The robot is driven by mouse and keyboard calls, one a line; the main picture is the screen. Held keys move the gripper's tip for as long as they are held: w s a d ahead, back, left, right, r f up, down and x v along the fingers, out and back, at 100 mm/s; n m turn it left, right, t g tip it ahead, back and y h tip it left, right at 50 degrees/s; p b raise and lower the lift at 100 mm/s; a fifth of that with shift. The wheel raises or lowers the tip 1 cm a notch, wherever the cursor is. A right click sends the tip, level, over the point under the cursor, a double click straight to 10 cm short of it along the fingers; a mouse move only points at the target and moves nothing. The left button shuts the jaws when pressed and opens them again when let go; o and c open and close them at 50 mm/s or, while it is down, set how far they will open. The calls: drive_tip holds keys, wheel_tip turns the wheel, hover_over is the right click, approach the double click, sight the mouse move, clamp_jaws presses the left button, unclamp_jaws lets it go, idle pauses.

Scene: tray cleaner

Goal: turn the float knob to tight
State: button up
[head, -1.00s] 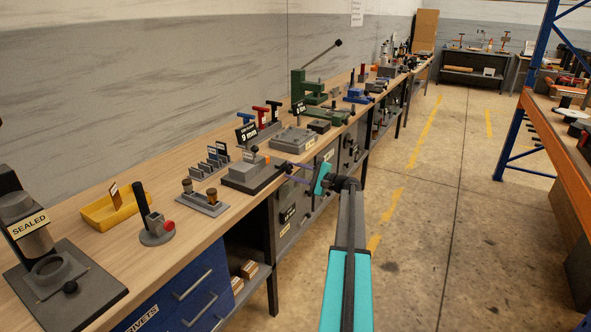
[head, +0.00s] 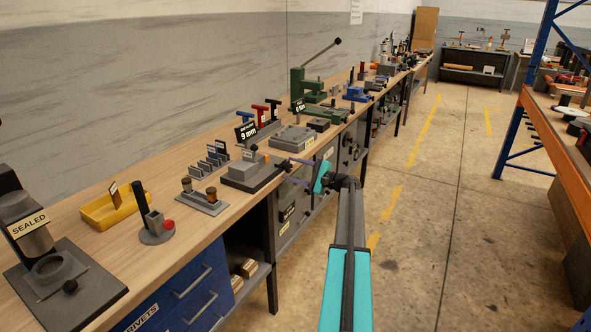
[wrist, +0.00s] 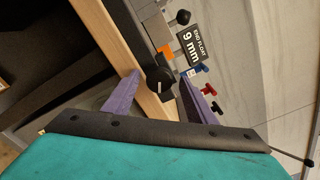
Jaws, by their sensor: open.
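The float knob (wrist: 159,80) is a round black knob with a white pointer line, seen in the wrist view on the front of a dark fixture. The matching grey block fixture (head: 248,174) stands at the bench's front edge in the head view, where the knob is too small to make out. A black sign reading "END FLOAT 9 mm" (wrist: 194,50) shows behind it. My gripper (wrist: 160,79) is open, its purple fingers spread on either side of the knob in the wrist view. I cannot tell whether they touch it. My gripper (head: 288,170) also shows just right of the fixture.
The wooden bench (head: 150,187) runs along the wall. A two-post fixture (head: 203,202), a yellow tray (head: 101,214) and a slotted grey rack (head: 208,163) stand nearby. A green press (head: 308,88) stands further back. The floor on the right is clear up to orange shelving (head: 560,145).

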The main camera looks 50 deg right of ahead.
drive_tip(key=b+v, duration=0.2)
drive_tip(key=v, duration=1.2)
drive_tip(key=shift+f, duration=0.1)
idle(0.4)
